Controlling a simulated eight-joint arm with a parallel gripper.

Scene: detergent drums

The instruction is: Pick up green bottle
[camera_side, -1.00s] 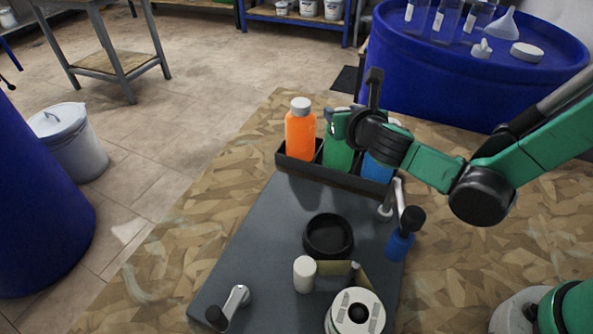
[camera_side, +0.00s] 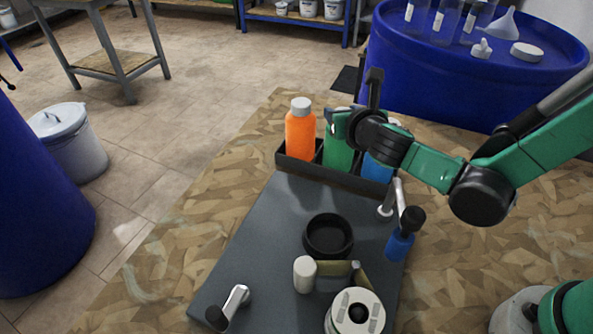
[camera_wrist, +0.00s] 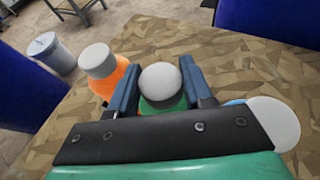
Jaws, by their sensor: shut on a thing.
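The green bottle (camera_side: 338,155) stands in the middle of a black rack (camera_side: 341,178), between an orange bottle (camera_side: 299,136) and a blue bottle (camera_side: 377,166). In the side view my gripper (camera_side: 342,122) is at its top and hides the cap. In the wrist view the green bottle's grey cap (camera_wrist: 160,82) and green shoulder sit between the two blue fingers of my gripper (camera_wrist: 160,90). The gripper is shut on the green bottle. The bottle is upright, and its base is hidden behind the rack wall.
The orange bottle also shows close to the left finger in the wrist view (camera_wrist: 104,72). A grey board (camera_side: 262,240) in front holds a black ring (camera_side: 328,236), a white cylinder (camera_side: 304,274) and a clamp handle (camera_side: 236,303). A blue drum (camera_side: 450,85) stands behind.

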